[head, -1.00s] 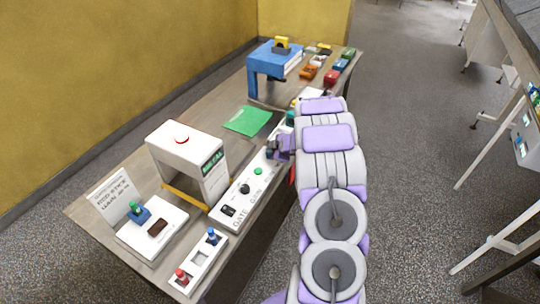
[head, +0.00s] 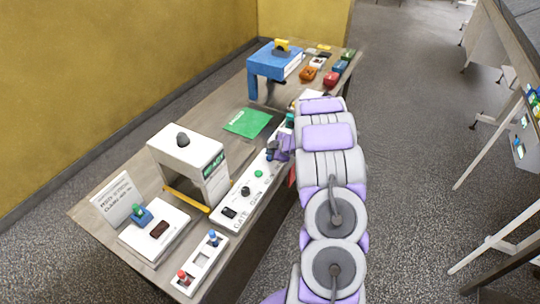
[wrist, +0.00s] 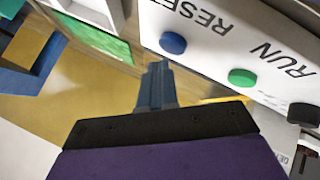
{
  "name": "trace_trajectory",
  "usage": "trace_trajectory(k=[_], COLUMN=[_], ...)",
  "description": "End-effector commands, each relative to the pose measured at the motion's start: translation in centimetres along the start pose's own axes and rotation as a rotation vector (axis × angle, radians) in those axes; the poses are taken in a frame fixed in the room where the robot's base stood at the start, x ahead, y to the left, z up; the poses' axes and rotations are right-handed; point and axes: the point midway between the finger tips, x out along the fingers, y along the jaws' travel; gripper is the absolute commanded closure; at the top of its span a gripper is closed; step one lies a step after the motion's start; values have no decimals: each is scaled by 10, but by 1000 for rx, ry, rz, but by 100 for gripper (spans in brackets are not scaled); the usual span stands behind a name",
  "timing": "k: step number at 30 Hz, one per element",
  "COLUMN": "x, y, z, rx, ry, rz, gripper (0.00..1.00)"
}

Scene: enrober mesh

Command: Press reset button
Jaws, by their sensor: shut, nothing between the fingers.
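The white control panel (head: 228,211) lies along the table's near edge. In the wrist view the panel (wrist: 215,55) carries a blue button (wrist: 172,43) beside the word RESET, a green button (wrist: 241,77) beside RUN, and a black knob (wrist: 301,113). The green button also shows in the head view (head: 258,174); the blue one is hidden there behind my gripper (head: 272,152). In the wrist view my gripper (wrist: 156,70) is shut and empty, its tips close beside the blue button. I cannot tell whether they touch it.
A green sheet (head: 248,122) lies on the table (head: 215,107). A blue stand (head: 273,62) and several coloured blocks are at the far end.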

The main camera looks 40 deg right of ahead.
Motion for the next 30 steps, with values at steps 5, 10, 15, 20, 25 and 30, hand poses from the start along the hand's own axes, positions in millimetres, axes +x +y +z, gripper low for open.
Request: trace_trajectory(k=[5,10,15,20,25,30], x=[-1,-1,-6,-16,-26,-35], y=[1,1,4,12,19,26], z=[-1,-1,-4,-12,-18,-25], rx=[0,0,1,1,2,1], ry=[0,0,0,0,0,0], rz=[0,0,0,1,1,1], gripper=[100,100,100,100,100,100])
